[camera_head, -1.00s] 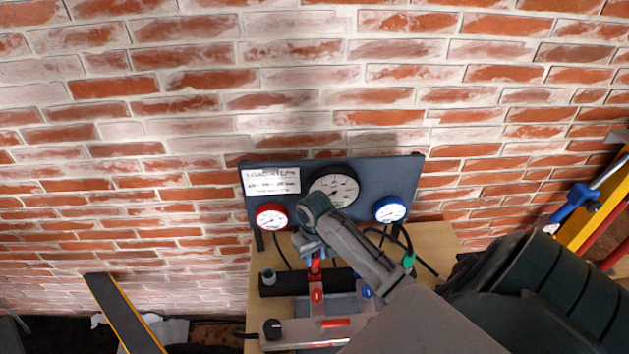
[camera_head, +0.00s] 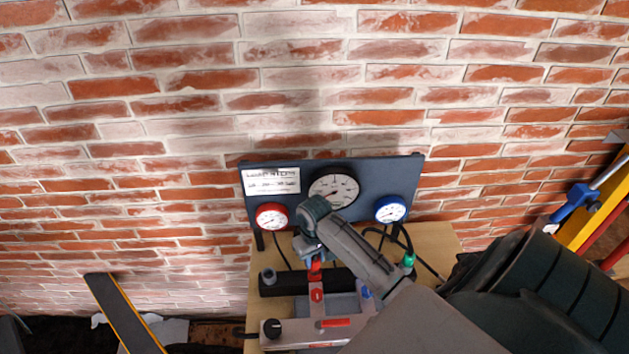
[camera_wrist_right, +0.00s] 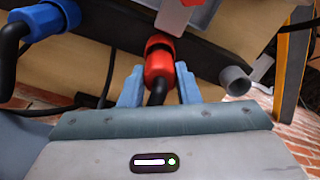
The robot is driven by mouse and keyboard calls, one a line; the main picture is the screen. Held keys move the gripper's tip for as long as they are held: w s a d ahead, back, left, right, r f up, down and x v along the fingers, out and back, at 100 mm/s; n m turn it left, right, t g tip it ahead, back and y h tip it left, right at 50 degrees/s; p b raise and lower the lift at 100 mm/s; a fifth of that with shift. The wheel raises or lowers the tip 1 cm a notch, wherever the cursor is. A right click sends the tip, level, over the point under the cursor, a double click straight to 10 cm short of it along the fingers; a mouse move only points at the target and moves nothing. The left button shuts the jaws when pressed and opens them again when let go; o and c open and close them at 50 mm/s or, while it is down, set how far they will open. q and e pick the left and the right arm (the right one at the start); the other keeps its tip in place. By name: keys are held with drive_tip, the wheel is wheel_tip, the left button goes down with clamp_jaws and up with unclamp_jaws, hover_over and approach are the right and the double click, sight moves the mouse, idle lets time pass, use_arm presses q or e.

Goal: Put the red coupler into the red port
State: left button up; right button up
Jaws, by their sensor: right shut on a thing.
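The red coupler (camera_head: 315,267) is held by my right gripper (camera_head: 314,250), just behind the red-tagged port (camera_head: 317,295) on the bench fixture. In the right wrist view my right gripper (camera_wrist_right: 158,86) has its blue fingers on either side of the red coupler (camera_wrist_right: 158,58) and its black hose. The coupler's front end is close to the pinkish-grey fixture part (camera_wrist_right: 178,15). I cannot tell whether it touches or enters the port. My arm hides part of the fixture. My left gripper is not in view.
A gauge panel (camera_head: 290,215) with red, black and blue-rimmed dials stands behind the wooden bench (camera_head: 435,240) against the brick wall. A blue coupler (camera_wrist_right: 45,18) with a black hose is beside the red one. A green fitting (camera_head: 408,259) is at right.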

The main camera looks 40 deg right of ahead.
drive_tip(key=shift+f, duration=0.3)
idle(0.4)
drive_tip(key=shift+f, duration=0.3)
drive_tip(key=shift+s+f, duration=0.1)
drive_tip(key=shift+f, duration=0.1)
idle(0.5)
drive_tip(key=o, duration=1.6)
drive_tip(key=shift+c, duration=0.2)
drive_tip(key=shift+r, duration=0.1)
drive_tip(key=shift+r, duration=3.95)
